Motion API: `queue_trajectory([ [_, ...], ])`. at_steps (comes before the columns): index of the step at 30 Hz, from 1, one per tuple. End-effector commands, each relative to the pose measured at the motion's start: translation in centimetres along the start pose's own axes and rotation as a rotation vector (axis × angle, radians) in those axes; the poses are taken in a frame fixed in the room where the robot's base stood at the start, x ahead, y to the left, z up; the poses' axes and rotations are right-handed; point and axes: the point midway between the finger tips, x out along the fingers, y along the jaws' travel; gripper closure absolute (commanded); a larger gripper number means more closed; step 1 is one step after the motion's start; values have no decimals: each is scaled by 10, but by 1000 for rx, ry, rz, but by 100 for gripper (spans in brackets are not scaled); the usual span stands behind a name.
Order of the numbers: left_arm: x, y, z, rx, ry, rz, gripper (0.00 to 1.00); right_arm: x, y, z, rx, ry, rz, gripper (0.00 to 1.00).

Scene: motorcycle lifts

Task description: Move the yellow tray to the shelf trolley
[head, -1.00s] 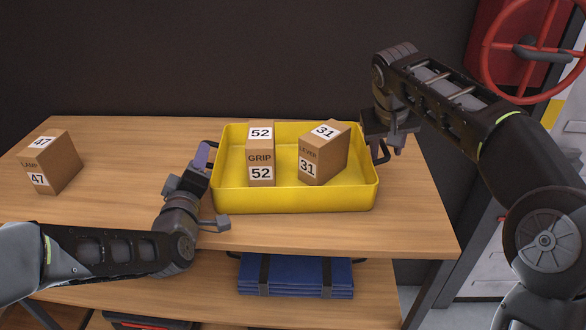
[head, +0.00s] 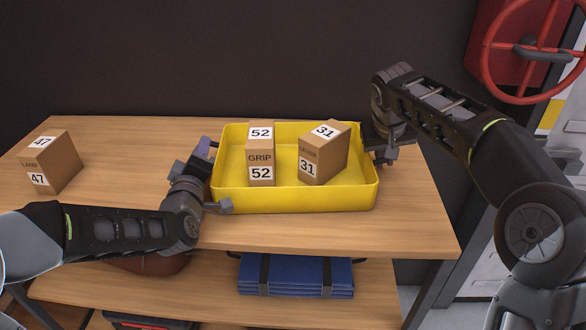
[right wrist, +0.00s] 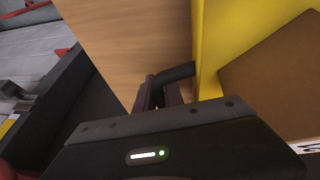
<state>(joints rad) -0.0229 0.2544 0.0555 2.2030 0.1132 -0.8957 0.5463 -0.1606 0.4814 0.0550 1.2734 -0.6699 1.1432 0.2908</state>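The yellow tray (head: 295,200) stands on the wooden tabletop, holding two cardboard boxes, GRIP 52 (head: 260,157) and LEVER 31 (head: 326,152). Its right end also shows in the right wrist view (right wrist: 209,45). My left gripper (head: 213,177) is at the tray's left end, its fingers spread wide; the handle there is mostly hidden. My right gripper (head: 381,153) is at the right end. In the right wrist view its fingers (right wrist: 159,95) sit close together on both sides of the black handle (right wrist: 173,75) and look shut on it. I cannot make out the shelf trolley.
A cardboard box marked 47 (head: 50,163) stands at the table's left. Blue folded material (head: 295,276) lies on the lower shelf. A dark wall (head: 250,60) rises behind. A red handwheel (head: 535,50) is at the upper right.

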Motion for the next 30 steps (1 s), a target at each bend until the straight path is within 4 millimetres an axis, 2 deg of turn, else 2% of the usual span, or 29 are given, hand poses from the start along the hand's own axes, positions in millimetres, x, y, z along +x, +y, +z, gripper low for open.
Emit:
queue_trajectory([
  [1,0,0,0,0,0,-1,90,0,0,0,0,0,0,92],
  [5,0,-1,0,0,0,-1,100,0,0,0,0,0,0,100],
  [30,0,-1,0,1,-1,-2,100,0,0,0,0,1,0,100],
])
